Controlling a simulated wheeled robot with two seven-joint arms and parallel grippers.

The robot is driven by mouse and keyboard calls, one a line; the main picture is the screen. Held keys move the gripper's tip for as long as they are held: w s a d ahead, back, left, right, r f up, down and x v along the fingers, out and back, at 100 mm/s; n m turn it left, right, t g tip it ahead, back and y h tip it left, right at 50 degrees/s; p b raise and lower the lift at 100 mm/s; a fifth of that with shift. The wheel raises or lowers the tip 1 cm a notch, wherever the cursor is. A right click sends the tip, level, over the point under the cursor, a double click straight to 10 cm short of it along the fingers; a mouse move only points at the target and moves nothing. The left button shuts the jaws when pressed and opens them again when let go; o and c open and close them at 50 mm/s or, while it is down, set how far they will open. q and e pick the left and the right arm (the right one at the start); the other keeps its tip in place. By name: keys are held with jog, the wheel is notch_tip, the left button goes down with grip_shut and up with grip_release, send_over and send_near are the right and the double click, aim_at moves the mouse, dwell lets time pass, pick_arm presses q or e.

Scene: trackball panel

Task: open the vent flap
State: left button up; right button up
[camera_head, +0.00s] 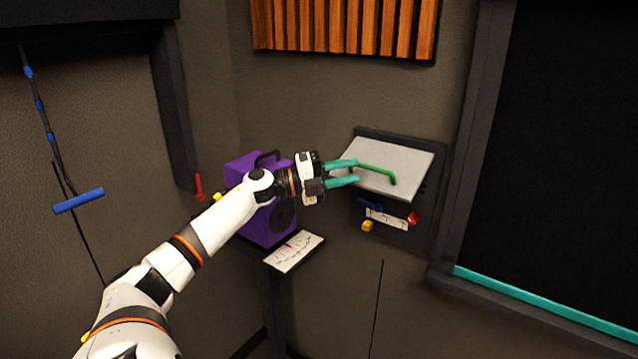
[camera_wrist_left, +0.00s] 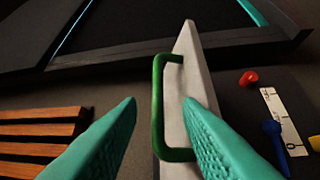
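The vent flap (camera_head: 407,156) is a light grey plate on a dark wall panel. In the head view it is tilted outward, with controls showing below it. In the left wrist view the flap (camera_wrist_left: 193,65) is seen nearly edge-on. A green bar handle (camera_head: 380,169) is on its face. My left gripper (camera_head: 357,171) has teal fingers, spread apart at the handle's left end. In the left wrist view the handle (camera_wrist_left: 157,105) lies between the open fingers (camera_wrist_left: 159,100); I cannot tell whether they touch it. My right gripper is not in view.
Below the flap are a red knob (camera_head: 413,218), a blue switch (camera_head: 369,204) and a yellow knob (camera_head: 367,226). A purple box (camera_head: 258,222) stands left, behind my left arm. A dark framed board (camera_head: 560,150) is at the right. Wooden slats (camera_head: 345,25) hang above.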

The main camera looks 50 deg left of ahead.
pick_arm(q)
jog(key=r+b+v, duration=0.1)
jog(key=b+v, duration=0.1)
jog(key=v, duration=0.5)
jog(key=shift+s+a+f, duration=0.2)
jog(key=shift+s+f, duration=0.1)
jog(key=shift+f, duration=0.2)
jog(key=shift+f, duration=0.1)
